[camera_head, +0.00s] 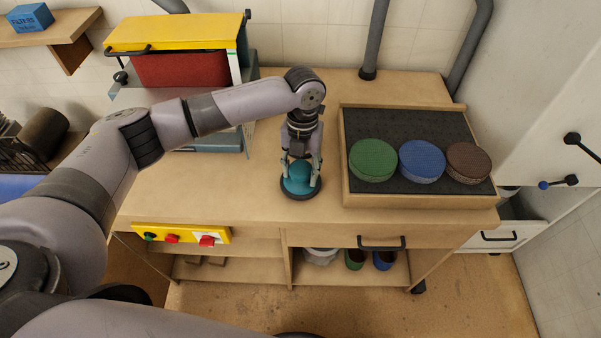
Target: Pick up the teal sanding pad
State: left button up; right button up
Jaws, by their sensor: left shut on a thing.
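The teal sanding pad (299,184) is round with a knob-like top and a dark lower rim. It is at the front middle of the wooden workbench (200,192), left of the tray. My left gripper (301,172) points down over it, with its fingers on either side of the teal knob, shut on it. The fingers partly hide the knob. I cannot tell whether the pad touches the bench or is slightly raised. My right gripper is not in view.
A wooden tray (420,201) with a dark lining holds a green disc (373,160), a blue disc (421,161) and a brown disc (468,163). A yellow-topped machine (178,33) stands at the back left. A yellow button panel (182,234) is on the bench front.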

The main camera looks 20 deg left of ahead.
aim_at(300, 168)
pick_arm(q)
notch_tip(300, 168, up, 19)
jog(key=shift+f+b, duration=0.15)
jog(key=shift+b, duration=0.2)
jog(key=o, duration=0.7)
jog(key=shift+c, duration=0.2)
jog(key=c, duration=0.4)
